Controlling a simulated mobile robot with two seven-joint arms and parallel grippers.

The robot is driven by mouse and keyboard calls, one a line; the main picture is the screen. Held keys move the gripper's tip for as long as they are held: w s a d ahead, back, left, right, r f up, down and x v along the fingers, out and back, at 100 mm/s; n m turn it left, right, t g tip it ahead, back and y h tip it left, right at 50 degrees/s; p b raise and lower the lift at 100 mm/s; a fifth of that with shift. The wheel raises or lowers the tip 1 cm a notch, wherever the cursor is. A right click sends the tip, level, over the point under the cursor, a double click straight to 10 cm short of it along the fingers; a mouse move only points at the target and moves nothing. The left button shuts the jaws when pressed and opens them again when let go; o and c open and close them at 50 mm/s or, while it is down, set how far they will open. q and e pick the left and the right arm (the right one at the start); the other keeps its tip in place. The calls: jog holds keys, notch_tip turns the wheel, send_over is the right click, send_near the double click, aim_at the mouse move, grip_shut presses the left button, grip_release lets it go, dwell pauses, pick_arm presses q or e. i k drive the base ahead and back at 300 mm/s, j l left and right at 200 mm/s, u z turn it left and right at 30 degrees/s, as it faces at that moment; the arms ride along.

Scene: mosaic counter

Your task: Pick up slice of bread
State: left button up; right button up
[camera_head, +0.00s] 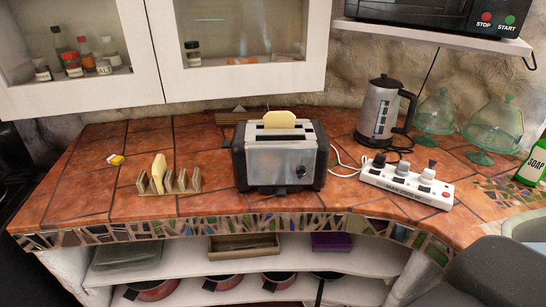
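A pale yellow slice of bread (279,119) stands upright in the top of the silver and black toaster (281,158), with its upper part showing and its lower part hidden inside. Another pale slice of bread (158,174) stands upright, a little tilted, in the toast rack (184,182) on the left of the counter. Neither of my grippers is in view. A dark grey rounded shape at the bottom right corner looks like part of my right arm.
A kettle (379,112), a white power strip with knobs (406,184) and glass domes (494,125) are right of the toaster. A green soap bottle (533,163) stands by the sink. Cabinets (237,45) hang above. The tiled counter (215,203) is clear between rack and toaster.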

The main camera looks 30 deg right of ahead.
aim_at(159, 169)
jog(key=i+j+z, duration=0.2)
jog(key=j, duration=0.2)
jog(key=i+j+z, duration=0.25)
jog(key=j, duration=0.15)
jog(key=j+z, duration=0.2)
jog(key=j, duration=0.2)
jog(key=i+j+z, duration=0.2)
jog(key=j, duration=0.25)
jog(key=k, duration=0.1)
